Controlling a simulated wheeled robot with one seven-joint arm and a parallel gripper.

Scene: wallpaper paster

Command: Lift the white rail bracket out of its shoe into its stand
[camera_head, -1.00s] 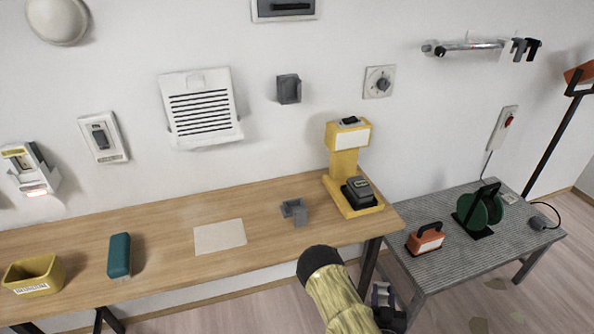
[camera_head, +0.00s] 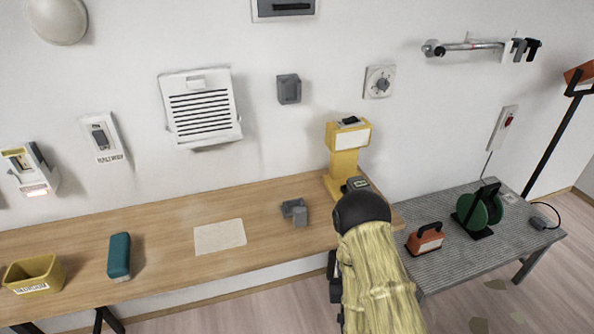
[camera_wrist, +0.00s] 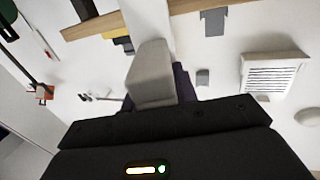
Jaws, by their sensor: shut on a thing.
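In the wrist view my gripper (camera_wrist: 158,98) is shut on a pale grey-white block (camera_wrist: 150,72), held in the air with its far end free. I cannot tell for sure whether this is the white rail bracket. In the head view a white piece (camera_head: 507,49) hangs at the right end of the wall rail (camera_head: 470,46), beside dark clips. A grey holder (camera_head: 294,211) stands on the wooden table, and a dark grey holder (camera_head: 289,89) is on the wall. My fingertips are hidden behind my arm in the head view.
A yellow charger stand (camera_head: 347,142) is at the right of the wooden table (camera_head: 155,225), partly behind my arm. A teal case (camera_head: 119,256) and yellow bin (camera_head: 34,275) stand at the left. The grey side table (camera_head: 440,262) holds an orange tool and green reel.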

